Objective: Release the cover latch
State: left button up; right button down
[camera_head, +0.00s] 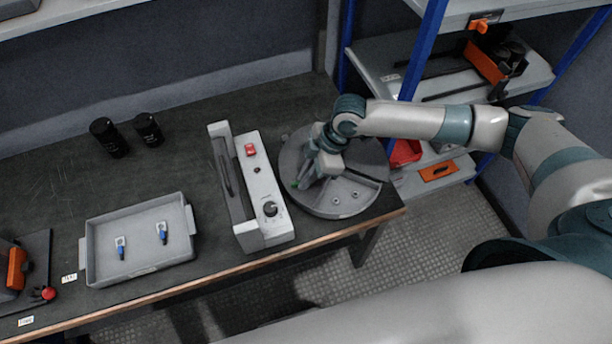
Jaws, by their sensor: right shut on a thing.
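A round grey unit (330,205) sits at the right end of the bench, with a raised bar and two small round fittings on its top. My right gripper (301,183) reaches in from the right and points down over the left part of this unit. It is shut on a small part with a green tip (295,185), which seems to be the cover latch. The gripper hides most of that part, so its position cannot be read. My left gripper is not in view.
A white device (262,190) with a red switch and a black knob stands close left of the round unit. A grey tray (150,268) holds two blue-tipped pieces. Two black cylinders (108,138) (148,129) stand behind. A blue-post shelf (420,50) is at the right.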

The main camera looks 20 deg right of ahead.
dwell(0.3)
jog(key=c, duration=1.8)
grip_release()
jog(key=shift+c, duration=0.2)
jog(key=shift+r, duration=0.1)
jog(key=w+b+v, duration=0.1)
jog(key=b+v, duration=0.2)
jog(key=v, duration=1.4)
jog(key=shift+s, duration=0.45)
